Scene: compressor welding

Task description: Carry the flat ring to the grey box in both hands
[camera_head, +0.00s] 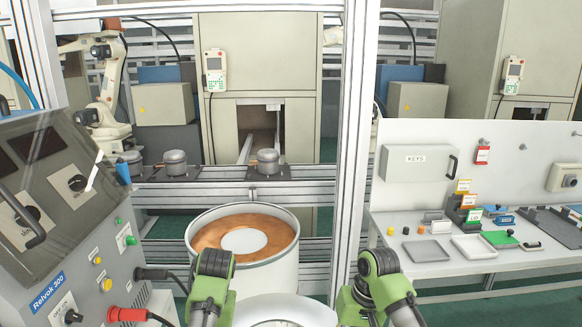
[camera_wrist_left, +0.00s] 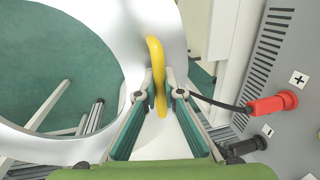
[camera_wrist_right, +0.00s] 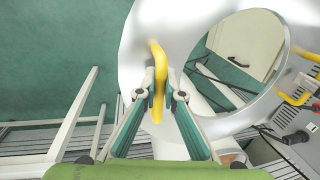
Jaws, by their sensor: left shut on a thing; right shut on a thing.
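The flat ring (camera_head: 285,300) is pale and smooth, with a wide round hole. It is low in the head view, partly cut off by the bottom edge. In the left wrist view the ring (camera_wrist_left: 110,35) has a yellow handle (camera_wrist_left: 157,65), and my left gripper (camera_wrist_left: 157,98) is shut on it. In the right wrist view the ring (camera_wrist_right: 180,35) has another yellow handle (camera_wrist_right: 157,65), and my right gripper (camera_wrist_right: 158,97) is shut on it. In the head view, fingertips are hidden. Several grey boxes show; I cannot tell which is the task's.
An open drum (camera_head: 207,258) with copper-coloured contents stands just beyond the ring. A sloping grey Relvok 300 machine (camera_head: 85,240) with plugged cables is close at left. A bench (camera_head: 440,265) with trays is at right.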

